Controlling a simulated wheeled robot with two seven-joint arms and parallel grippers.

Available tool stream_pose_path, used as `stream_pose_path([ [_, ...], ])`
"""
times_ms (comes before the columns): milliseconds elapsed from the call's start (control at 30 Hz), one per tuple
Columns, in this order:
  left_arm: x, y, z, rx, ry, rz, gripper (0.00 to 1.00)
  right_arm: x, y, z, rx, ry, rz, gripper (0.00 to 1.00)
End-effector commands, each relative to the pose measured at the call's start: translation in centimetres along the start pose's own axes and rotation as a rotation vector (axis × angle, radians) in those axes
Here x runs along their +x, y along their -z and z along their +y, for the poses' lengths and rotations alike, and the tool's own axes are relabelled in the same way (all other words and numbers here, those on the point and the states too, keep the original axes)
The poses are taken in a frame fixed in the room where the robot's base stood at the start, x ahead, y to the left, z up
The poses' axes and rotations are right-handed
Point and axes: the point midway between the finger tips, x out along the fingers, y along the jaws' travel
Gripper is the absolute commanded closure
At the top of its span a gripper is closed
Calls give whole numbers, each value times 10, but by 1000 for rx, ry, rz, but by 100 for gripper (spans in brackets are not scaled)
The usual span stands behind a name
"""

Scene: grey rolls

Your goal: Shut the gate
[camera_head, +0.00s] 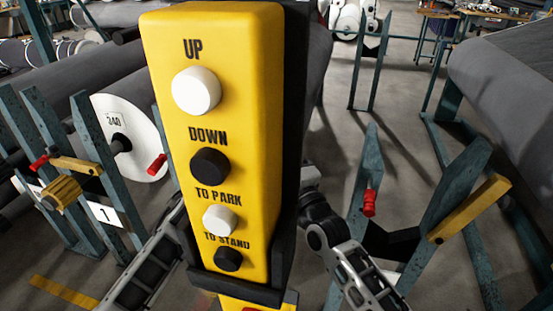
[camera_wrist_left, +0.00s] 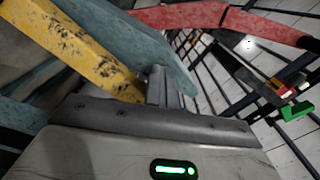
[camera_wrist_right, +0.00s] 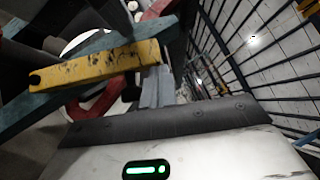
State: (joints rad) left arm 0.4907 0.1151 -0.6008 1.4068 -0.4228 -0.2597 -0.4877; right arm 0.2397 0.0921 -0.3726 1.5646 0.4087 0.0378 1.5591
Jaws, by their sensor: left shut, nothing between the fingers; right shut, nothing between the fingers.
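No single part is marked as the gate; yellow bars sit on the blue-green posts. In the head view one bar (camera_head: 470,208) slants up to the right from the right-hand post, and another (camera_head: 75,165) lies across the left-hand posts. My left gripper (camera_wrist_left: 168,88) is shut and empty; a worn yellow bar (camera_wrist_left: 75,50) ends just left of its fingers. My right gripper (camera_wrist_right: 158,88) is shut and empty; a yellow bar (camera_wrist_right: 95,65) with a notched end reaches close to its fingers. I cannot tell whether either touches.
A yellow button pendant (camera_head: 255,110) fills the middle of the head view, close in front. Red handles (camera_head: 370,202) sit on the posts. A white-ended roll (camera_head: 130,137) lies at left, a large grey roll (camera_head: 510,80) at right. Open floor (camera_head: 400,130) shows between the stands.

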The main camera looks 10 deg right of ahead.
Motion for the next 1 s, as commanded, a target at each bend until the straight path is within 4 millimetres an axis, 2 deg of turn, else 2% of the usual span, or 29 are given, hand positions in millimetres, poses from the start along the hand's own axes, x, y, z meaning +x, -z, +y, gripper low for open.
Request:
stream_pose_path([
  [700,0,0,0,0,0,0,99,9,-8,-3,-42,-41,0,100],
  [867,0,0,0,0,0,0,55,8,-8,-3,-42,-41,0,100],
  [900,0,0,0,0,0,0,50,8,-8,-3,-42,-42,0,100],
  [1000,0,0,1,0,-2,0,50,8,-8,-3,-42,-41,0,100],
])
